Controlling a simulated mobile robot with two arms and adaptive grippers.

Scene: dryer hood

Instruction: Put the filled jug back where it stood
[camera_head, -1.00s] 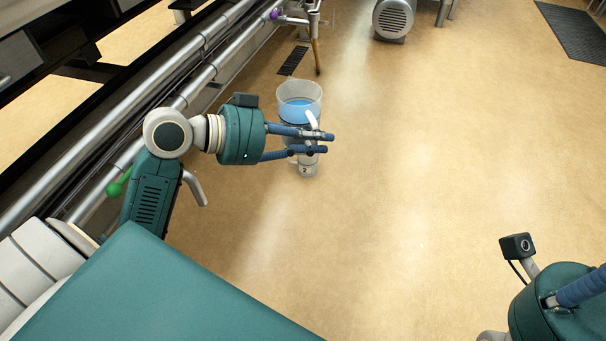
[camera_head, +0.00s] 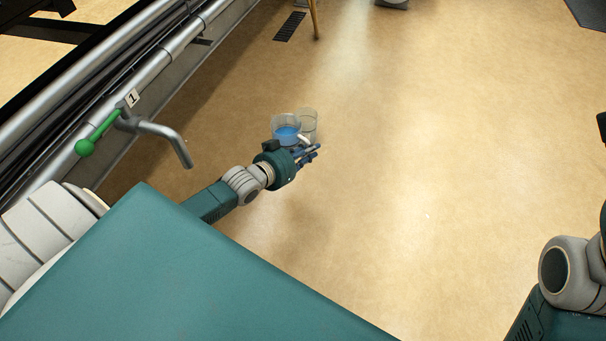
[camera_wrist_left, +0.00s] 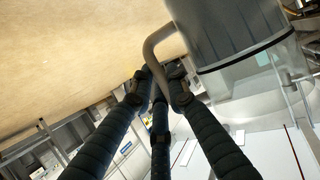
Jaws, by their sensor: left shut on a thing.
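The jug (camera_head: 286,130) is a clear vessel with blue liquid in it and a pale handle. It hangs over the floor, roughly upright in the head view. My left gripper (camera_head: 310,154) is shut on its handle. In the left wrist view the fingers (camera_wrist_left: 160,85) close around the bent handle, and the jug's wall (camera_wrist_left: 245,75) fills the upper right. The jug's underside is hidden in the head view. My right arm shows at the lower right edge, but its gripper is out of view.
A tap with a green handle (camera_head: 85,147), marked 1, and metal pipes (camera_head: 150,60) run along the left. A floor grate (camera_head: 289,27) lies beyond. The floor right is clear.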

